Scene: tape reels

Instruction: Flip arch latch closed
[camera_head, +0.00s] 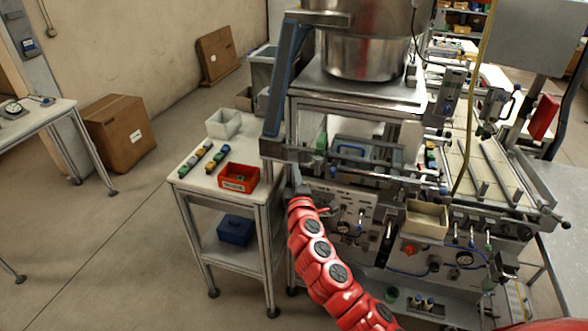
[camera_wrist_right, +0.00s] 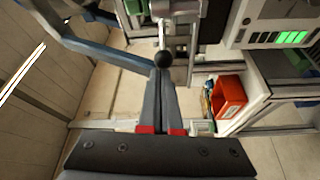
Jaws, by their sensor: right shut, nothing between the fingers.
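My right gripper (camera_head: 295,180) is at the front left corner of the machine, at the end of the red arm. In the right wrist view, its two dark fingers (camera_wrist_right: 164,78) are shut together with nothing between them. A black ball knob (camera_wrist_right: 163,59) on a thin metal rod is at the fingertips; I cannot tell whether they touch. The rod runs up to a grey metal part (camera_wrist_right: 176,8), which may belong to the arch latch. In the head view, I cannot make out the latch near the gripper. My left gripper is not in view.
A white side table (camera_head: 206,183) stands left of the machine, with a red bin (camera_head: 238,177), a pale bin (camera_head: 223,123) and small coloured parts on it. A blue slanted machine post (camera_head: 286,78) rises behind the gripper.

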